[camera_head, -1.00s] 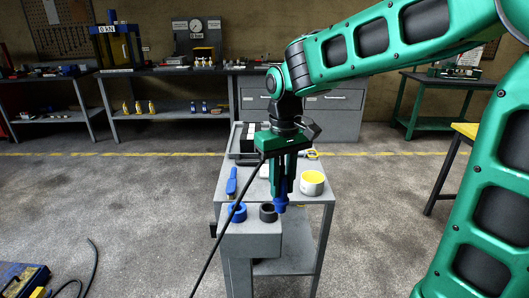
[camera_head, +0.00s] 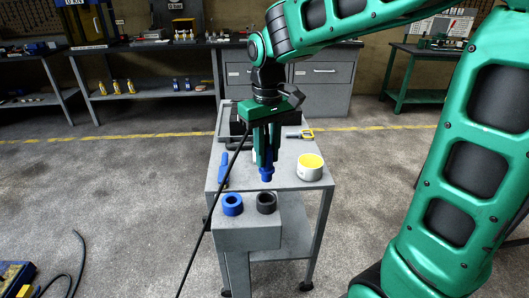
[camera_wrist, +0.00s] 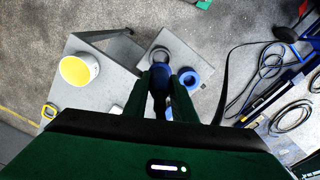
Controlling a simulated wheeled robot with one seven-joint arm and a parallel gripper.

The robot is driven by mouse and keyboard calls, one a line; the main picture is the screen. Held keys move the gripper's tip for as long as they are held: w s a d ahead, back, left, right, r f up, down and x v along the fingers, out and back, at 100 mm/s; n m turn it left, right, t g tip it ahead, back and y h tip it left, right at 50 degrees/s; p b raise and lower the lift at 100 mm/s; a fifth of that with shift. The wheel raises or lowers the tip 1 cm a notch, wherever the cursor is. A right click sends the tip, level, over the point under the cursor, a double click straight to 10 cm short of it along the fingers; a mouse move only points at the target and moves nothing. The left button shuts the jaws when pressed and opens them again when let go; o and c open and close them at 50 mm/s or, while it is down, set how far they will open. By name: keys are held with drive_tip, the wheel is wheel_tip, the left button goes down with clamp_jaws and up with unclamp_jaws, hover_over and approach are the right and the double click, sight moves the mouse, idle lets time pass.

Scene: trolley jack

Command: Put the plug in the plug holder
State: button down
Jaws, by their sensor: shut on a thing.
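My gripper (camera_head: 265,160) points down and is shut on the blue plug (camera_head: 266,175). The plug hangs upright, its lower end clear below the fingers. A grey block at the trolley's front carries a blue ring holder (camera_head: 232,205) on the left and a black ring holder (camera_head: 266,203) on the right. In the head view the plug appears just behind and above the black ring, apart from it. In the wrist view the plug (camera_wrist: 160,77) shows between the fingers, with the black ring (camera_wrist: 160,57) just beyond and the blue ring (camera_wrist: 191,79) beside the right finger.
The grey trolley (camera_head: 290,181) also holds a white tub with a yellow top (camera_head: 310,167), a blue-handled tool (camera_head: 223,170) and a yellow tool (camera_head: 302,134). A black cable (camera_head: 212,215) runs down from near my gripper, passing left of the blue ring.

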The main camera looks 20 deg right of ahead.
sight(267, 171)
drive_tip(key=shift+f, duration=2.9)
drive_tip(key=shift+s+f, duration=0.1)
drive_tip(key=shift+f, duration=1.95)
drive_tip(key=c, duration=1.4)
unclamp_jaws()
wheel_tip(267, 171, up, 11)
drive_tip(key=shift+f, duration=0.2)
drive_tip(key=s+d+m, duration=0.1)
drive_tip(key=s+d, duration=0.2)
drive_tip(key=d, duration=0.1)
drive_tip(key=s+d+m, duration=0.1)
drive_tip(key=s+d, duration=0.2)
drive_tip(key=s+d+f+m, duration=0.1)
drive_tip(key=s+d+m, duration=0.1)
drive_tip(key=s+d, duration=0.2)
drive_tip(key=shift+d, duration=0.35)
drive_tip(key=s+d+f+m, duration=0.1)
drive_tip(key=s+d, duration=0.1)
drive_tip(key=s, duration=0.2)
drive_tip(key=s+d+f+m, duration=0.1)
drive_tip(key=s+d+m, duration=0.1)
drive_tip(key=s, duration=0.2)
drive_tip(key=s+d+f+m, duration=0.1)
drive_tip(key=s+f, duration=0.1)
drive_tip(key=s, duration=0.3)
drive_tip(key=shift+s+d, duration=0.1)
drive_tip(key=shift+d, duration=0.3)
drive_tip(key=shift+c, duration=0.3)
